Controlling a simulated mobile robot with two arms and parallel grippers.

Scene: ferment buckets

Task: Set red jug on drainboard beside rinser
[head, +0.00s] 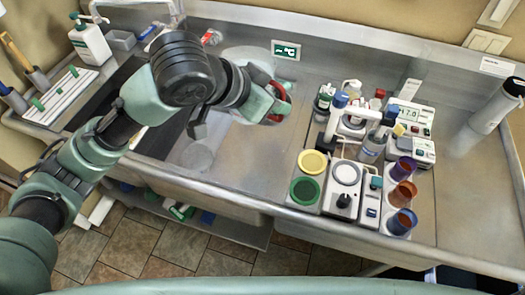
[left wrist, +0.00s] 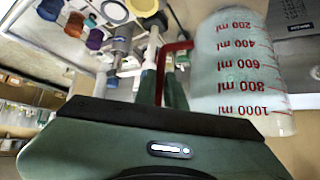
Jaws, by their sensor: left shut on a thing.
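The jug (left wrist: 235,75) is clear, with red ml marks and a red handle (left wrist: 174,55). My left gripper (left wrist: 162,85) is shut on this handle, with the jug body beside the fingers. In the head view the handle (head: 286,103) shows at my left gripper (head: 272,108), over the steel counter between the basin and the equipment; the arm hides most of the jug. I cannot tell whether the jug touches the steel. The bare steel drainboard (head: 240,160) lies below the gripper. I cannot clearly make out the rinser. My right gripper is not in view.
Bottles, instruments and a yellow and a green round pad (head: 313,162) crowd the counter right of the gripper. Orange and purple cups (head: 403,194) stand at its right. A white bottle (head: 90,40) and a slotted rack (head: 62,95) are at far left. A dark-capped bottle (head: 497,105) stands far right.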

